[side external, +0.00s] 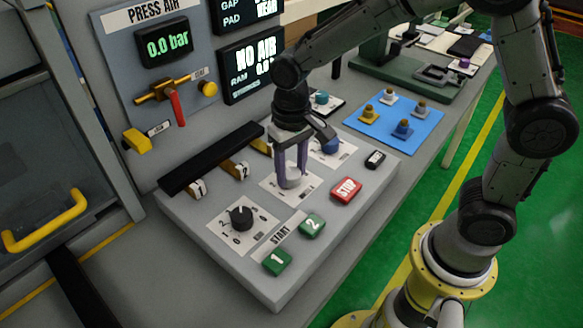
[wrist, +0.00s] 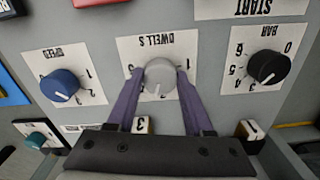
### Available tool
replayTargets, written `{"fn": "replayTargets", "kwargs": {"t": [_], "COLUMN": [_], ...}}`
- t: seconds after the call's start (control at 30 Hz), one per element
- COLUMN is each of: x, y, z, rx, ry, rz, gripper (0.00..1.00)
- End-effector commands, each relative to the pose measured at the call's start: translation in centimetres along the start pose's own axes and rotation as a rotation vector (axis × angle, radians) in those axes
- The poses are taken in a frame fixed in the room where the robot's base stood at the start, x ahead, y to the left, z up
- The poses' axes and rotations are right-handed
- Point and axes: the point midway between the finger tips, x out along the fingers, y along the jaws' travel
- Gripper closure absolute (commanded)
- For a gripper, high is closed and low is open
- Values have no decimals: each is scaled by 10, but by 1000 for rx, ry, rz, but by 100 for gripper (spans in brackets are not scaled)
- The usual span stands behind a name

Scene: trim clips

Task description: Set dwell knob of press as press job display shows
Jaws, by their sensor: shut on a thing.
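The grey-white dwell knob (wrist: 159,74) sits on a white plate (wrist: 127,50) marked "DWELL S", upside down in the wrist view. My gripper (wrist: 158,80) is shut on this knob, one purple finger on each side. The knob's pointer line faces down toward the wrist in that view; most scale numbers are hidden by the fingers. In the side view my gripper (side external: 291,178) stands upright over the knob (side external: 289,181). An upper display (side external: 247,12) shows "GAP" and "PAD" but is cut off at the top. No dwell value is readable.
The blue speed knob (wrist: 60,85) and black bar knob (wrist: 268,67) flank the dwell knob. Green buttons 1 (side external: 277,262) and 2 (side external: 312,225), and red STOP (side external: 345,190), lie nearby on the panel. A lower display (side external: 253,68) reads "NO AIR"; the gauge (side external: 167,46) reads 0.0 bar.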

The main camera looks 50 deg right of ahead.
Motion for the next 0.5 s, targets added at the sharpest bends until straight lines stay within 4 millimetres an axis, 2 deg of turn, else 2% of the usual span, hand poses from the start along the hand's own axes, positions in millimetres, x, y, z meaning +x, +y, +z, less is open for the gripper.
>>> {"fn": "replayTargets", "kwargs": {"t": [0.2, 0.5], "x": [-2, -2], "y": [-1, -1], "z": [-1, -1], "rx": [191, 384], "ry": [5, 6], "rz": [-3, -3], "gripper": [100, 100]}}
